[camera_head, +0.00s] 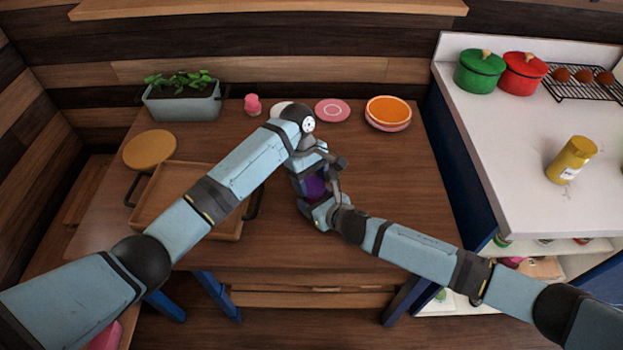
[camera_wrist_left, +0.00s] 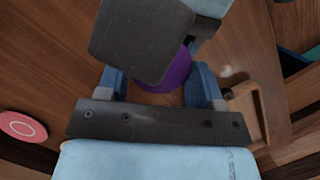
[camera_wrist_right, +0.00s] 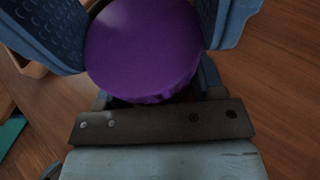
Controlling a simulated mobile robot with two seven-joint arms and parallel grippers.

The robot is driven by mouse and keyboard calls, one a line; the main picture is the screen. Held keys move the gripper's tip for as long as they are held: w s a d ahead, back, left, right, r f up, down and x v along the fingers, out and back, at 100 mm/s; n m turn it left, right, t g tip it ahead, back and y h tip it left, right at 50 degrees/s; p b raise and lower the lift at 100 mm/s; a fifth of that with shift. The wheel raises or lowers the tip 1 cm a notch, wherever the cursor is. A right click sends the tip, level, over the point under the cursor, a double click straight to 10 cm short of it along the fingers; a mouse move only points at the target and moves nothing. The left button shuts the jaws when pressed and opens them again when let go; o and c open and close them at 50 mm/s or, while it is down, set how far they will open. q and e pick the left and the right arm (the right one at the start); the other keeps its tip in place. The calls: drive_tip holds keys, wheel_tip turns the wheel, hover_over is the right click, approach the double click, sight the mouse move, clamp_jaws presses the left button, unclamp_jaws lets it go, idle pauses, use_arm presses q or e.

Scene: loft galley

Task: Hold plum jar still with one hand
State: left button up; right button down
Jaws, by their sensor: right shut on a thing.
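The plum jar (camera_head: 315,186) is a purple thing over the middle of the wooden table, mostly hidden by my two grippers. In the right wrist view its round purple top (camera_wrist_right: 143,45) fills the space between the fingers of my right gripper (camera_head: 322,203), which is shut on it. My left gripper (camera_head: 310,168) is close by, on the far side of the jar. In the left wrist view its two blue fingers stand apart, with part of the purple jar (camera_wrist_left: 168,76) showing between them and a dark block covering the rest. I see no clear contact of these fingers with the jar.
A wooden tray (camera_head: 225,234) with dark handles lies left on the table (camera_head: 390,180). Along the back stand a planter (camera_head: 183,106), a pink item (camera_head: 253,105), a pink plate (camera_head: 332,110) and orange dishes (camera_head: 388,112). The white counter (camera_head: 520,150) holds pots and a yellow jar (camera_head: 571,160).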

use_arm(q)
drive_tip(key=m+y, duration=0.1)
drive_tip(key=m, duration=0.5)
drive_tip(key=shift+d+g+y, duration=0.15)
drive_tip(key=shift+g+y, duration=0.25)
drive_tip(key=o, duration=1)
drive_tip(key=shift+r, duration=0.1)
